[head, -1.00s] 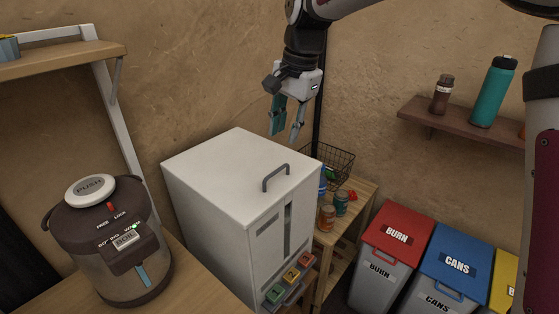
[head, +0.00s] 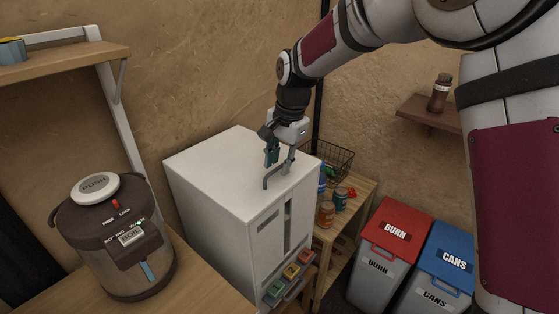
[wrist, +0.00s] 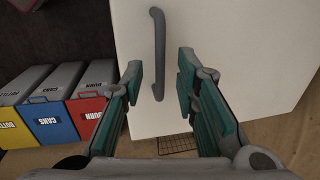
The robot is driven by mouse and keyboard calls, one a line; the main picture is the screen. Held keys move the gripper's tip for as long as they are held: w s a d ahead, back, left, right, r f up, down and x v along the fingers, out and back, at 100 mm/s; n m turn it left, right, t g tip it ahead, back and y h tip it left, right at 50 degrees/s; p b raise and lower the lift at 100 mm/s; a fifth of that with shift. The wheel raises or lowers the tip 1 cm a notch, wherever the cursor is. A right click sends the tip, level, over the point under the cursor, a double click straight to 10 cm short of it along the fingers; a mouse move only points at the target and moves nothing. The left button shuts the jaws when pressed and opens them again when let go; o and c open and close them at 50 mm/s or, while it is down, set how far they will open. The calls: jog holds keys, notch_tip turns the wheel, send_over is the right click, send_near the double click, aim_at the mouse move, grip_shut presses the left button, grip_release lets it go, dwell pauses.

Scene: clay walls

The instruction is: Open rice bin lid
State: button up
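The rice bin is a tall white box (head: 215,165) with a grey bar handle (head: 268,177) on its flat lid, near the right edge. The lid lies shut. My gripper (head: 278,163) is over the lid at the handle, fingers pointing down. In the wrist view, my gripper (wrist: 160,80) has its two teal-padded fingers apart, with the handle (wrist: 158,50) running between them in the picture. A gap shows on both sides of the handle. Whether the fingertips are level with the handle or still above it is hard to tell.
A brown hot-water pot (head: 115,240) stands at the left. A wooden shelf (head: 345,210) with jars and a wire basket (head: 335,160) is right of the bin. A red-lidded bin (head: 395,235) and a blue-lidded bin (head: 448,260) stand farther right.

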grip_shut()
jog(key=shift+a+r, duration=0.1)
jog(key=shift+r, duration=0.45)
jog(key=shift+c, duration=1)
grip_release()
jog(key=shift+w+f, duration=0.1)
jog(key=shift+w, duration=0.05)
jog(key=o, duration=0.3)
notch_tip(320, 180, up, 12)
jog(key=s+d, duration=0.1)
jog(key=d, duration=0.1)
jog(key=shift+s+f, duration=0.15)
jog(key=shift+s, duration=0.15)
